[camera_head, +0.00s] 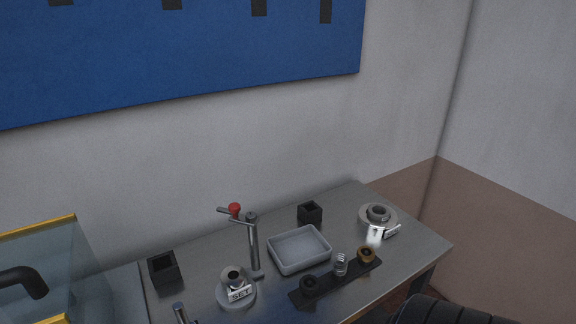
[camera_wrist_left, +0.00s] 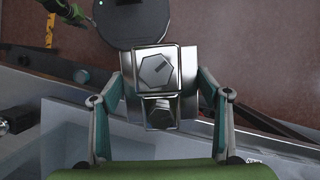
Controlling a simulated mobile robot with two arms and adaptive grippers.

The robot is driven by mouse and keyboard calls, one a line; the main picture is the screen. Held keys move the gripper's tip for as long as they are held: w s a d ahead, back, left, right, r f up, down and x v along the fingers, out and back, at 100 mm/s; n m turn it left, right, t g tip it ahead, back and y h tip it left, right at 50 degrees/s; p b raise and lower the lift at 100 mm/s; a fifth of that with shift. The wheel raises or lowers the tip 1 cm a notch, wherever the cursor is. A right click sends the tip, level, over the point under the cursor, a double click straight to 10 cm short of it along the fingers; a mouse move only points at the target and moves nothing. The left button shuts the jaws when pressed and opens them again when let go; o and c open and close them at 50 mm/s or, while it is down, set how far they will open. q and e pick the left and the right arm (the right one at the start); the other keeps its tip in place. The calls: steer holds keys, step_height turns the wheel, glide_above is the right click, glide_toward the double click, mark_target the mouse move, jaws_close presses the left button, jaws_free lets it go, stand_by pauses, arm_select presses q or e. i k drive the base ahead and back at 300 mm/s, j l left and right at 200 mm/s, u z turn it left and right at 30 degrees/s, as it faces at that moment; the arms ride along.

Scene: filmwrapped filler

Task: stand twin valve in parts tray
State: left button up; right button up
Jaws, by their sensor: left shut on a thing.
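The twin valve (camera_wrist_left: 158,72), a shiny metal block with two hexagonal heads, is between the fingers of my left gripper (camera_wrist_left: 162,88) in the left wrist view. The fingers are shut on its sides, and it is clear of the workbench in the head view. The likely parts tray (camera_head: 301,267), a shallow grey rectangular tray, sits empty on the metal workbench in the head view. My left gripper and the valve do not show in the head view.
On the workbench (camera_head: 205,274), a post with a red knob (camera_head: 235,210) stands left of the tray. Black boxes (camera_head: 163,270) (camera_head: 310,213), round fixtures (camera_head: 236,291) (camera_head: 378,214) and a dark strip with small parts (camera_head: 325,285) surround it. A yellow-edged clear panel (camera_head: 45,255) is at left.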

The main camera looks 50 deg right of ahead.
mark_target(298, 251)
steer(key=k+l+z, duration=0.1)
steer(key=l, duration=0.8)
steer(key=k+l+z, duration=0.1)
steer(key=l, duration=1.75)
steer(key=i, duration=0.25)
steer(key=z, duration=0.05)
